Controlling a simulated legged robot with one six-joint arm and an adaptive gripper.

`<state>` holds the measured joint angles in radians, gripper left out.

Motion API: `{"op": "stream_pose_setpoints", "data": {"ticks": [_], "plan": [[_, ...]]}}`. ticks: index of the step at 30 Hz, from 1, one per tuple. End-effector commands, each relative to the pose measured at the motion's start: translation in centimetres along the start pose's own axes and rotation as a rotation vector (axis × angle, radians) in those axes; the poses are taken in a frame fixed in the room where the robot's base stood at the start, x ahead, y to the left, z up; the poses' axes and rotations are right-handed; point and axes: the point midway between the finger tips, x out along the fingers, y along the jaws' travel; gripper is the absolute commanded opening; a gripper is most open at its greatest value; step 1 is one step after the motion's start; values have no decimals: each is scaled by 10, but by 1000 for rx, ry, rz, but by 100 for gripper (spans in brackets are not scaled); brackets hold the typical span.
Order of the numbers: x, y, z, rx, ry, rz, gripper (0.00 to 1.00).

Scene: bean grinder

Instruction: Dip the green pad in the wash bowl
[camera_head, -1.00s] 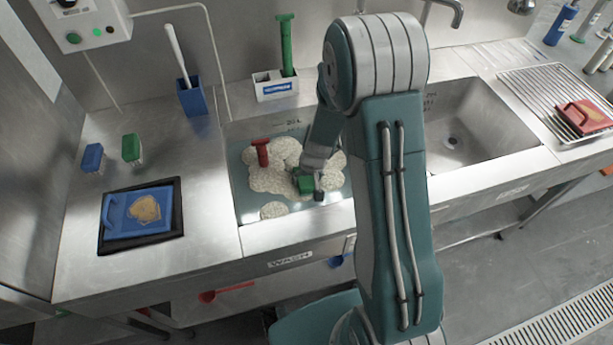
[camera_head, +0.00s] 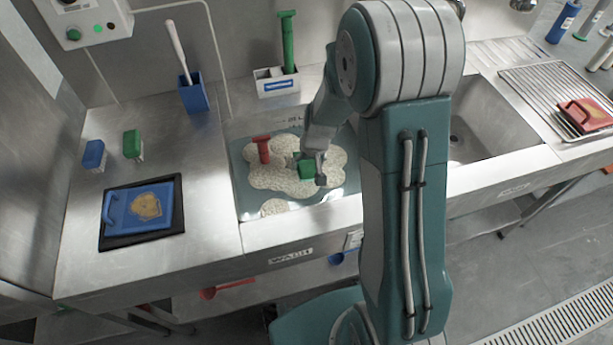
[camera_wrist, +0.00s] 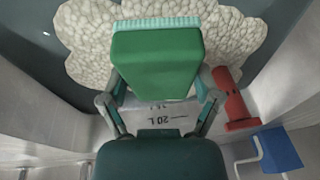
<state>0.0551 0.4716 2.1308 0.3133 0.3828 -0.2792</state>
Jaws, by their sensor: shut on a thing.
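The green pad (camera_head: 304,169) is a green block with a pale teal fringe along one edge, seen large in the wrist view (camera_wrist: 157,62). My gripper (camera_head: 314,169) is shut on it, with one finger on each side in the wrist view. The wash bowl (camera_head: 241,190) is the left sink basin, with patches of pale foam (camera_head: 270,180) on its water. The pad is over the foam inside the basin's outline. I cannot tell whether its underside touches the foam or water.
A red-handled tool (camera_head: 263,150) stands in the basin left of the pad. A white caddy (camera_head: 277,83) with a green tool is behind. Blue (camera_head: 95,154) and green (camera_head: 132,145) brushes and a stained blue board (camera_head: 160,206) lie on the left counter. My arm partly hides the right basin.

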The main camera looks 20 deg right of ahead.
Motion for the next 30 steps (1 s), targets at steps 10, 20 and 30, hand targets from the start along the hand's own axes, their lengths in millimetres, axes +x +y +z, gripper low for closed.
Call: {"op": "stream_pose_setpoints", "data": {"ticks": [10,20,30], "plan": [[-30,-4,-6,0,2,0,43],[-57,-7,-11,0,3,0,43],[-85,-10,-16,0,3,0,43]]}}
